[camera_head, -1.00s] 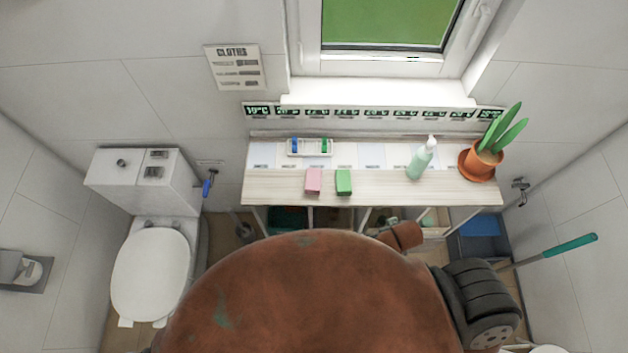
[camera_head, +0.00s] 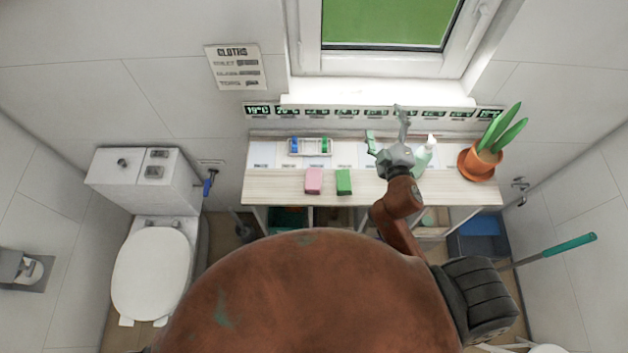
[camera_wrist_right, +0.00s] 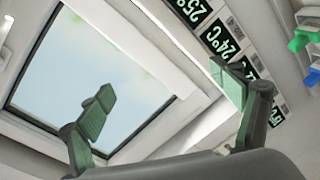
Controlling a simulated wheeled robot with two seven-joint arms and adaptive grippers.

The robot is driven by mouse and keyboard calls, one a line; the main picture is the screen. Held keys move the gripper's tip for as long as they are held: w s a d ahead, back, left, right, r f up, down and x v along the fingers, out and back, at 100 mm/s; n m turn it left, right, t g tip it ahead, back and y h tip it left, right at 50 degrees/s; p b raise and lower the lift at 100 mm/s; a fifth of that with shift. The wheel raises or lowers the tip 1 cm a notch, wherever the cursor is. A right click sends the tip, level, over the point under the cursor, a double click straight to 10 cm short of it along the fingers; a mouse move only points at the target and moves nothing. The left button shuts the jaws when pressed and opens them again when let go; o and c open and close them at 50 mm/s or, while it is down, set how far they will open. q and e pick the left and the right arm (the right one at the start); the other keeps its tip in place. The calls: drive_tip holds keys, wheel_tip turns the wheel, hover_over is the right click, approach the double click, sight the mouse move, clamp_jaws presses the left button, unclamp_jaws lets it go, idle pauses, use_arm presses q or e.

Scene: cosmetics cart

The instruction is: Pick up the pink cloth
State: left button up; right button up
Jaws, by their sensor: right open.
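The pink cloth (camera_head: 313,181) is a small folded block on the front part of the wooden shelf (camera_head: 270,188), left of a green cloth (camera_head: 343,182). My right gripper (camera_head: 386,126) is raised over the back right of the shelf, to the right of the pink cloth and apart from it. Its two fingers are spread and empty. In the right wrist view the open fingers (camera_wrist_right: 168,108) face the window and the display strip; the pink cloth is not in that view. My left gripper is not in view.
A soap bottle (camera_head: 425,155) stands just right of my right gripper, partly hidden by it. A potted plant (camera_head: 478,161) is at the shelf's right end. A holder with blue and green items (camera_head: 310,147) sits behind the cloths. A toilet (camera_head: 150,270) stands left.

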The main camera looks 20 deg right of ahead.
drive_tip(key=w+a+r+n+t+y, duration=0.3)
drive_tip(key=a+r+n+t+y, duration=0.1)
drive_tip(key=a+r+n+y, duration=0.55)
drive_tip(key=s+a+r+n+g+y, duration=0.15)
drive_tip(key=a+n+g+y, duration=0.5)
drive_tip(key=a+n, duration=0.8)
drive_tip(key=s+a+f+n+g+y, duration=0.2)
drive_tip(key=s+a+f+n+g, duration=0.1)
drive_tip(key=a+f+n+g, duration=0.45)
drive_tip(key=n+g+h, duration=0.5)
drive_tip(key=n+h, duration=0.4)
drive_tip(key=h, duration=0.1)
hover_over(315, 178)
drive_tip(key=s+d, duration=0.1)
drive_tip(key=d, duration=0.1)
wheel_tip(315, 178, down, 19)
wheel_tip(315, 178, down, 2)
drive_tip(key=shift+d+f+h, duration=0.1)
drive_tip(key=shift+f+h, duration=0.1)
drive_tip(key=shift+h, duration=0.1)
drive_tip(key=p+x, duration=0.1)
drive_tip(key=x, duration=0.1)
drive_tip(key=p+x, duration=0.1)
drive_tip(key=x, duration=0.2)
drive_tip(key=shift+a+r, duration=0.15)
drive_tip(key=shift+a, duration=0.15)
drive_tip(key=shift+w+a+f, duration=0.1)
drive_tip(key=shift+f, duration=0.25)
